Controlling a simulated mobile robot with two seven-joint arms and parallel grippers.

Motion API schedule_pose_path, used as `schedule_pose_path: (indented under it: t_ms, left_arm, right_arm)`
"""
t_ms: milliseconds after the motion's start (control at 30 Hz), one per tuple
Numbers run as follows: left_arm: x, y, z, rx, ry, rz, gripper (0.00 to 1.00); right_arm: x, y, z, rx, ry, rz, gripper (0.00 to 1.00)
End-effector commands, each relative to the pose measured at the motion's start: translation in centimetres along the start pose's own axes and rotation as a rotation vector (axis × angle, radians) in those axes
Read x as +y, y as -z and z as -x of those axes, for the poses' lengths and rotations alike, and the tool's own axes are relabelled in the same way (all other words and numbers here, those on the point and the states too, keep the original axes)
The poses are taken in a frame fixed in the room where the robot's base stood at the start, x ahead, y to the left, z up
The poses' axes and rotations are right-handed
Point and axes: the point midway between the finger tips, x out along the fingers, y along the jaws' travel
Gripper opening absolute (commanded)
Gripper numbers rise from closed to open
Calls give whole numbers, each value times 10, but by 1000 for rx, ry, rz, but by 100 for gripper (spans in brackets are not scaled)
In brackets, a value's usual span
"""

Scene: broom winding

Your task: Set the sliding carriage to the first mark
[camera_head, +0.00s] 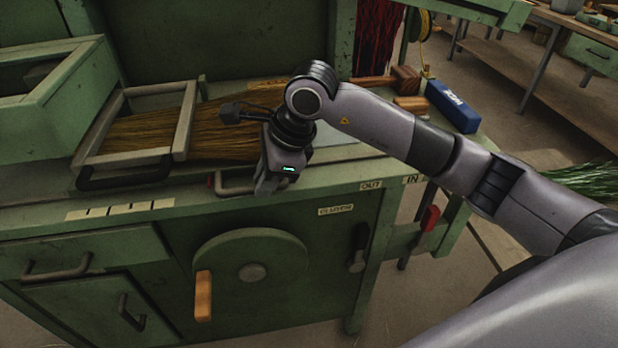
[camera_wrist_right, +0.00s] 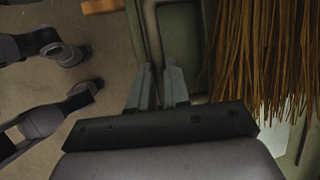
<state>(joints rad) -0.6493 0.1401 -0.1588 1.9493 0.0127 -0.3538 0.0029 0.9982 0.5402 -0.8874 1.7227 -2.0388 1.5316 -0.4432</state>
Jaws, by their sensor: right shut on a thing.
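A pale mark strip (camera_head: 122,209) with several dark lines runs along the bench's front edge. Above it sits an open grey frame (camera_head: 184,120) with a dark handle (camera_head: 125,168), around brown bristles. A smaller grey bar handle (camera_head: 232,189) is at the bench's front edge, right of the strip. My right gripper (camera_head: 266,186) points down at this handle's right end. In the wrist view the right fingers (camera_wrist_right: 159,88) are close together around a thin bar (camera_wrist_right: 153,40), seemingly this handle. I cannot tell whether it belongs to the carriage. My left gripper is not in view.
Brown bristles (camera_wrist_right: 260,45) lie close beside the right gripper. A green box (camera_head: 50,105) stands at the left. A blue box (camera_head: 452,107) and wooden blocks (camera_head: 408,90) lie behind my right arm. A crank disc with a wooden grip (camera_head: 203,296) is on the bench front.

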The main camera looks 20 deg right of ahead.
Motion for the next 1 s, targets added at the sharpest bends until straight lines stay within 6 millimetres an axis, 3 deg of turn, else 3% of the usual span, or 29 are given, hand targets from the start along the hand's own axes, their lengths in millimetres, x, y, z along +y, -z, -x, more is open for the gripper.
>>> schedule_pose_path:
  t_ms: [100, 400, 633, 1000]
  left_arm:
    - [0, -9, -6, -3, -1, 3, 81]
    - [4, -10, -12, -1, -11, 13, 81]
    - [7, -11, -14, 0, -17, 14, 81]
    - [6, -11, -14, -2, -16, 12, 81]
  right_arm:
    - [1, -32, -14, -9, 1, 6, 0]
    - [2, -81, -33, -8, 0, 3, 0]
    - [2, -97, -39, -8, 0, 1, 0]
    - [1, -99, -39, -4, 0, 0, 0]
